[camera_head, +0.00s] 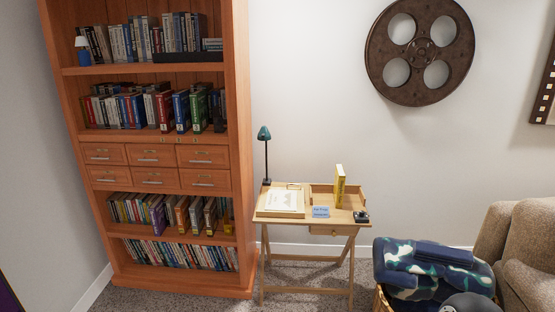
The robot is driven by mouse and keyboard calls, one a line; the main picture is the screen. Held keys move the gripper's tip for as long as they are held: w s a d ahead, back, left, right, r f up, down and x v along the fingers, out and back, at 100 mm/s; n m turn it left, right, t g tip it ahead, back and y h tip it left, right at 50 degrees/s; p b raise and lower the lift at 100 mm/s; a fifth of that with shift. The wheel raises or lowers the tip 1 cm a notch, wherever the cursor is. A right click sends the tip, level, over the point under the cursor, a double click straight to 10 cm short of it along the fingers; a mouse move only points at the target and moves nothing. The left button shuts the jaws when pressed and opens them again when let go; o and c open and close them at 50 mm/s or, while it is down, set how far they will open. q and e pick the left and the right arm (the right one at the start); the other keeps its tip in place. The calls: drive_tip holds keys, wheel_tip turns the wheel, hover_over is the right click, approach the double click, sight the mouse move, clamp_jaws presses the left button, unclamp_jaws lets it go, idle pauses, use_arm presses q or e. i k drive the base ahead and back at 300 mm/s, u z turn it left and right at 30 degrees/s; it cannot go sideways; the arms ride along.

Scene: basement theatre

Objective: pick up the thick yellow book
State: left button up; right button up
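A thick yellow book (340,187) stands upright on the small wooden desk (271,211). It is at or in the shallow wooden tray (322,190) on the desk's right half; its lower end is close to the tray's right part.
The desk also holds papers (285,201), a teal lamp (264,133), a blue card (320,212) and a small dark object (361,216). A tall bookcase (242,150) stands left. A basket with blankets (430,262) and an armchair (528,235) stand right. Carpet shows around the desk.

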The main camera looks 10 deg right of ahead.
sight(340, 176)
drive_tip(key=z, duration=0.2)
drive_tip(key=i, duration=1.35)
drive_tip(key=z, duration=0.55)
drive_tip(key=i, duration=1.3)
drive_tip(key=z, duration=0.35)
